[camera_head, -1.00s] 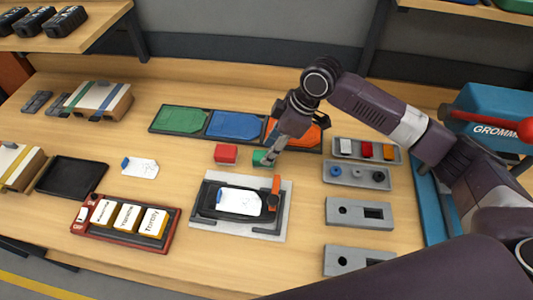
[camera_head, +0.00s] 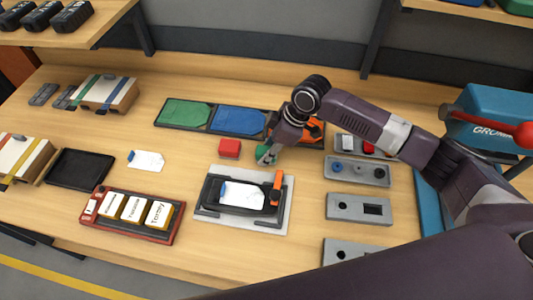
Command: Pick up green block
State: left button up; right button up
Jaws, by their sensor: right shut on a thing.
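The green block (camera_head: 262,150) stands on the wooden bench, right of a red block (camera_head: 229,148). It is partly hidden behind my right gripper (camera_head: 265,157). My right gripper comes down from above, and its fingers are shut on the green block. I cannot tell whether the block is clear of the bench. My left gripper is not in view.
Behind is a tray with green (camera_head: 185,113), blue (camera_head: 238,121) and orange panels. In front, a grey fixture (camera_head: 285,215) holds a white tag (camera_head: 242,194). Grey plates (camera_head: 345,208) lie to the right. A blue Grommet machine (camera_head: 490,115) stands at far right.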

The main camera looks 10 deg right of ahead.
aim_at(266, 150)
jog(key=shift+r, duration=0.5)
notch_tip(266, 150, up, 19)
jog(key=b, duration=0.4)
